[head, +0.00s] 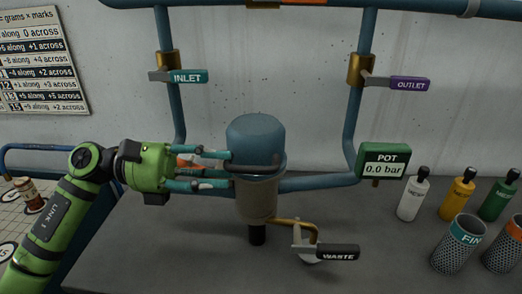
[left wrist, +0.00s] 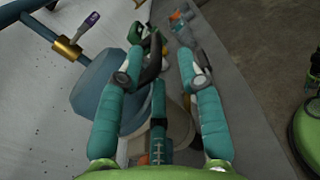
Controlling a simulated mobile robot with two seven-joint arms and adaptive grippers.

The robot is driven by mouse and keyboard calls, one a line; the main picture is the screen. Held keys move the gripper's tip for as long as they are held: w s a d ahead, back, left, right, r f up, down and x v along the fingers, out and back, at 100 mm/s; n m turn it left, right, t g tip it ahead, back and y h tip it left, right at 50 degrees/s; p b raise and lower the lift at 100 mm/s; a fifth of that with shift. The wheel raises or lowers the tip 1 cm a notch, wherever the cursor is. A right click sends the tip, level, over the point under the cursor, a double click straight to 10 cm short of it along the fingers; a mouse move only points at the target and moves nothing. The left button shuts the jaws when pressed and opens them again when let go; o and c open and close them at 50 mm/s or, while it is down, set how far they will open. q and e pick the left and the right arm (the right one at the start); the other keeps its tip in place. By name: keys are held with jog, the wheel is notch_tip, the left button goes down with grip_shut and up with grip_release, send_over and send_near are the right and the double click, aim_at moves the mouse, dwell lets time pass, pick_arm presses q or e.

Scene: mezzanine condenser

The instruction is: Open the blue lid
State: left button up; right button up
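The blue lid (head: 255,135) is a domed cap on top of the upright pot (head: 257,200), and it looks seated. A dark bar handle (head: 262,169) runs across the front of the lid. My left gripper (head: 230,170) comes in from the left, with its teal fingers apart above and below the handle's left end. In the left wrist view the lid (left wrist: 98,88) is at the left, and the dark handle (left wrist: 152,58) shows between the spread fingers. I cannot tell whether a finger touches it.
Pipes with an inlet valve (head: 180,76) and an outlet valve (head: 395,82) stand behind. A gauge (head: 384,162) reads 0.0 bar. A waste valve (head: 335,252) sits low in front. Bottles (head: 413,198) and mesh cups (head: 458,245) stand at the right.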

aim_at(271, 170)
pick_arm(q)
jog(key=shift+w+d+f, duration=0.1)
jog(key=shift+w+f, duration=0.05)
jog(key=shift+w, duration=0.4)
jog(key=d+p, duration=0.1)
jog(key=d, duration=0.1)
jog(key=d+p, duration=0.1)
jog(key=d, duration=0.3)
jog(key=shift+s+d+r+p, duration=0.1)
jog(key=shift+s+r+p, duration=0.2)
jog(key=shift+p, duration=0.1)
jog(key=shift+d+f, duration=0.1)
jog(key=shift+d, duration=0.3)
grip_shut()
pick_arm(e)
notch_tip(271, 170, up, 3)
jog(key=shift+w, duration=0.15)
